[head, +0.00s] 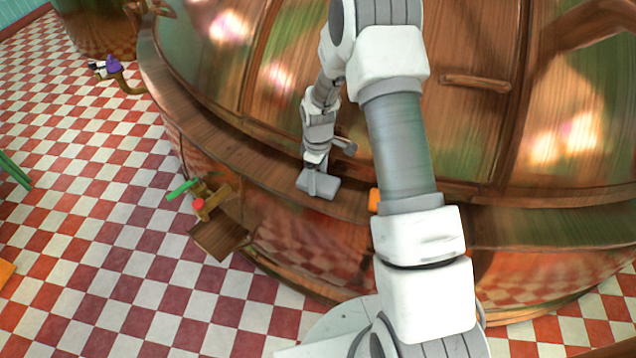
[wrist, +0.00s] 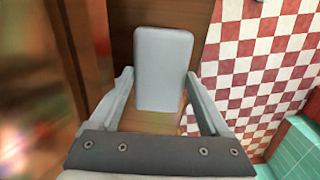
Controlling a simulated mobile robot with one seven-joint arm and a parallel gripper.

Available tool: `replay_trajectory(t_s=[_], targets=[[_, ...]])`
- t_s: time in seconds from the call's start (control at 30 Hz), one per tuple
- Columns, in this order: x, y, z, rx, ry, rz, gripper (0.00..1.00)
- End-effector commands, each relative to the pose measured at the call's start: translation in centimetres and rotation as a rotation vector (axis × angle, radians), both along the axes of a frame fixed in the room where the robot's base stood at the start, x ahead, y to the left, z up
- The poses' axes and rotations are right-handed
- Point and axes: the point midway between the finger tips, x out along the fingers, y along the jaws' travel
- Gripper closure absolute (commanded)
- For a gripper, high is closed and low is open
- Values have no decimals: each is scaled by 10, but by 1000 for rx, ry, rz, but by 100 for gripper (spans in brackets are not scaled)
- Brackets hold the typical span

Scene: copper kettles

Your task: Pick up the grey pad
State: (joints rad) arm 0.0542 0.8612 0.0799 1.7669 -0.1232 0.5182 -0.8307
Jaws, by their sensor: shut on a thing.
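The grey pad (head: 318,187) is a light grey block with rounded corners, at the wooden ledge around the big copper kettle. It also shows in the wrist view (wrist: 163,68), lying between the two fingers. My gripper (head: 316,171) is at the pad, and its fingers (wrist: 159,78) are shut on the pad's sides. I cannot tell whether the pad touches the ledge or is just above it.
The wooden ledge (head: 245,165) curves round the copper kettle (head: 290,75). An orange object (head: 374,200) is right of the pad, partly behind my arm. A tap with a green handle (head: 180,190) juts out below left. The checkered floor (head: 90,200) at left is mostly open.

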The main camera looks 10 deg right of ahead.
Motion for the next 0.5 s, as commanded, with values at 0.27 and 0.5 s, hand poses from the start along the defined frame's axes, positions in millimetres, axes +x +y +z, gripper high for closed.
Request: replay_trajectory(t_s=[0.27,0.5], targets=[[0,0,2,0,-1,0,74],[1,0,23,0,-3,0,74]])
